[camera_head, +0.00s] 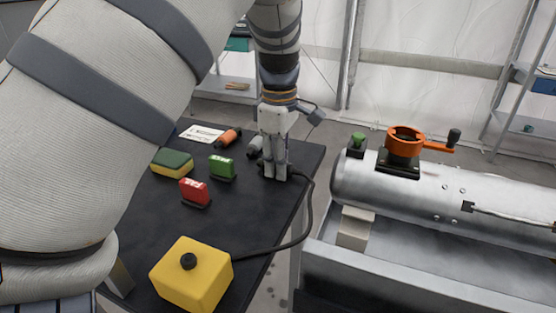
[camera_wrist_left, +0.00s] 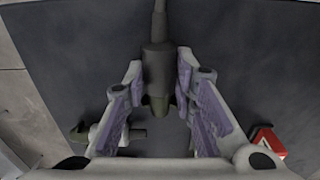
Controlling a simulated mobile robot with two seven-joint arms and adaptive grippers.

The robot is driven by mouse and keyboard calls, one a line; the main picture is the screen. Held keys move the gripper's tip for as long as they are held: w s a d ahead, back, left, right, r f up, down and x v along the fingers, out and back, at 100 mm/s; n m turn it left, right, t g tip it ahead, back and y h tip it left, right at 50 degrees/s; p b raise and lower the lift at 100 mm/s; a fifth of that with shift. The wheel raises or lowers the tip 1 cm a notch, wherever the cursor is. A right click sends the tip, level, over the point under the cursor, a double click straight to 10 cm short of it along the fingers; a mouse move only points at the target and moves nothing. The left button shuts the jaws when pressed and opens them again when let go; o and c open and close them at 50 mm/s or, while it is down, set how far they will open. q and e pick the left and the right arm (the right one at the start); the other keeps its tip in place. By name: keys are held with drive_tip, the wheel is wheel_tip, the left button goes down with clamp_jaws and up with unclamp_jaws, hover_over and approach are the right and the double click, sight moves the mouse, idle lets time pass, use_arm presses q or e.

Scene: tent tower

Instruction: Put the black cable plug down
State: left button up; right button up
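The black cable plug (camera_wrist_left: 158,72) is between the two fingertips of my left gripper (camera_wrist_left: 160,70) in the left wrist view, with its cable running off the top of the picture. The fingertips lie close against both sides of the plug and look shut on it. In the head view the left gripper (camera_head: 273,178) points down at the right part of the dark table (camera_head: 245,225), low over its top. Its fingers mostly hide the plug, and I cannot tell whether the plug touches the table. The black cable (camera_head: 308,215) loops from there to the yellow box (camera_head: 192,275). My right gripper is not in view.
A red block (camera_head: 194,192), a green block (camera_head: 222,167), a sponge (camera_head: 172,163), an orange-black cylinder (camera_head: 229,138) and a white card (camera_head: 202,133) lie left of the gripper. A grey fitting (camera_head: 255,146) is close beside it. A metal tank (camera_head: 450,200) with an orange valve (camera_head: 404,145) stands right.

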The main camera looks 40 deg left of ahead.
use_arm(q)
drive_tip(key=o, duration=0.3)
drive_tip(key=shift+a, duration=0.1)
drive_tip(key=shift+o, duration=0.2)
drive_tip(key=shift+s+r, duration=0.1)
drive_tip(key=shift+s, duration=0.05)
drive_tip(key=shift+r, duration=0.25)
wheel_tip(320, 180, up, 12)
drive_tip(key=shift+f, duration=0.15)
drive_tip(key=shift+o, duration=0.5)
